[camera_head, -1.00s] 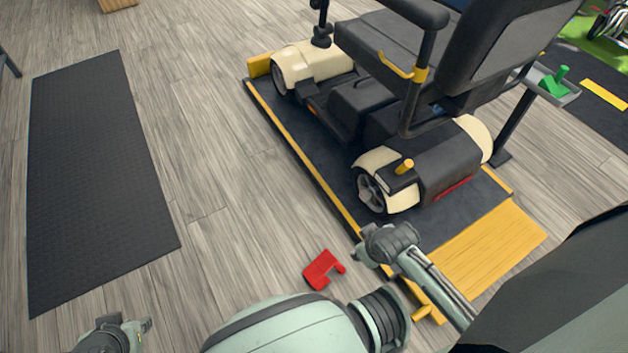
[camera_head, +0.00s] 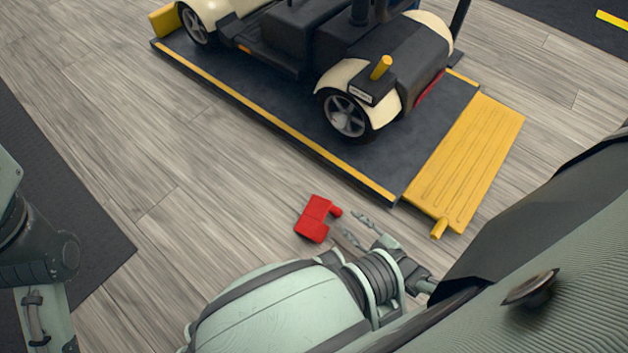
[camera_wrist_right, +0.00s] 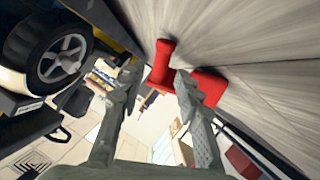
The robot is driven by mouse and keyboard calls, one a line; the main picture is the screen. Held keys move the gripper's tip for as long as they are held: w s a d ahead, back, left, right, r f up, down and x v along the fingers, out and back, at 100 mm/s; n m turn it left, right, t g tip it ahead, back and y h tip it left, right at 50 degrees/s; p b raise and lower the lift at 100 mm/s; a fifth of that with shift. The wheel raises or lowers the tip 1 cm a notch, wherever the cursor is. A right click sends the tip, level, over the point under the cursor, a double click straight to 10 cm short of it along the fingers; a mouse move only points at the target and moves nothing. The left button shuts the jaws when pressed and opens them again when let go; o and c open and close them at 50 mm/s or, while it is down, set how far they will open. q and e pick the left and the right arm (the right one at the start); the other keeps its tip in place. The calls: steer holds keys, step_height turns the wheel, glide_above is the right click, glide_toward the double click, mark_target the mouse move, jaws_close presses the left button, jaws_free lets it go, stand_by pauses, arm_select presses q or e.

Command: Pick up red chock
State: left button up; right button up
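The red chock (camera_head: 314,219) lies on the wood floor in front of the scooter platform in the head view. It is a blocky piece with a notch and a short arm. My right gripper (camera_head: 356,227) is at the chock's right side, low over the floor. In the right wrist view the two fingers (camera_wrist_right: 158,80) are spread. One red part of the chock (camera_wrist_right: 161,62) shows between the fingertips, and another red part lies beyond the right-hand finger. I cannot tell whether they touch.
The scooter (camera_head: 350,75) stands on a dark platform (camera_head: 290,125) with yellow edges and a yellow ramp (camera_head: 468,160), close behind and right of the chock. A dark mat (camera_head: 85,215) lies at left. The floor between mat and platform is clear.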

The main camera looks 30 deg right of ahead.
mark_target(336, 212)
steer(key=b+x, duration=0.1)
steer(key=x, duration=0.4)
steer(key=b+x, duration=0.1)
steer(key=x, duration=0.1)
steer(key=shift+w+a+f+b, duration=0.1)
steer(key=shift+a+f+b, duration=0.05)
steer(key=shift+a+b, duration=0.2)
steer(key=shift+d, duration=0.1)
jaws_close()
